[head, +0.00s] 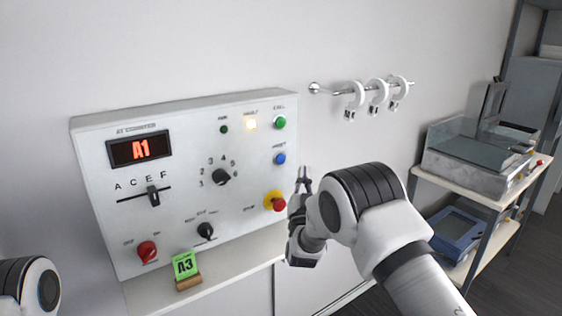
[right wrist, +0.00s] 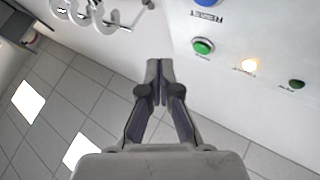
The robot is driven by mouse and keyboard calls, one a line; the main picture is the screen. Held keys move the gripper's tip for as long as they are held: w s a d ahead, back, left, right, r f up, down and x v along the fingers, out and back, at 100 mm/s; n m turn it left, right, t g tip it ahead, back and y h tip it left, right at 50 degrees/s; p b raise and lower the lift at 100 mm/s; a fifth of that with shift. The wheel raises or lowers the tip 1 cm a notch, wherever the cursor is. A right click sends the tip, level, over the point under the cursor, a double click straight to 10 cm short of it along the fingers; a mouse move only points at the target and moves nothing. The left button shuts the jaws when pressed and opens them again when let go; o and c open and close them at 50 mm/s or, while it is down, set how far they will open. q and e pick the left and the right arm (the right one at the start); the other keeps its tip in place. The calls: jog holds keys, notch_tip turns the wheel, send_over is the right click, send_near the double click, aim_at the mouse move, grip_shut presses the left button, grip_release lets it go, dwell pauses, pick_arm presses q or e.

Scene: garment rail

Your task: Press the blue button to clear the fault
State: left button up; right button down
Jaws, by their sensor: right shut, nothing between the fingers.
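The blue button (head: 280,158) is on the right side of the white control panel (head: 185,215), below a green button (head: 280,122) and above a red stop knob on a yellow base (head: 276,201). In the right wrist view the blue button (right wrist: 208,3) is cut off by the top edge. My right gripper (head: 304,172) is shut and empty, to the right of the blue button and apart from it in the picture. It also shows in the right wrist view (right wrist: 159,65). Part of my left arm shows at the lower left; its gripper is out of view.
The fault lamp (head: 251,124) is lit and the display (head: 140,148) reads A1. A wall rail with white rings (head: 376,90) is at upper right. A shelf with trays (head: 475,160) stands at right.

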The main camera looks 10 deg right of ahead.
aim_at(286, 165)
jog(key=w+b, duration=0.1)
jog(key=w, duration=0.1)
jog(key=w+a+b, duration=0.1)
jog(key=w, duration=0.1)
jog(key=w+a+b, duration=0.1)
jog(key=w, duration=0.2)
jog(key=shift+w+a+f+b, duration=0.1)
jog(key=shift+a+f+b, duration=0.05)
jog(key=shift+b, duration=0.2)
dwell(0.9)
jog(key=shift+w+a+b, duration=0.15)
jog(key=shift+w+b, duration=0.2)
jog(key=shift+b, duration=0.25)
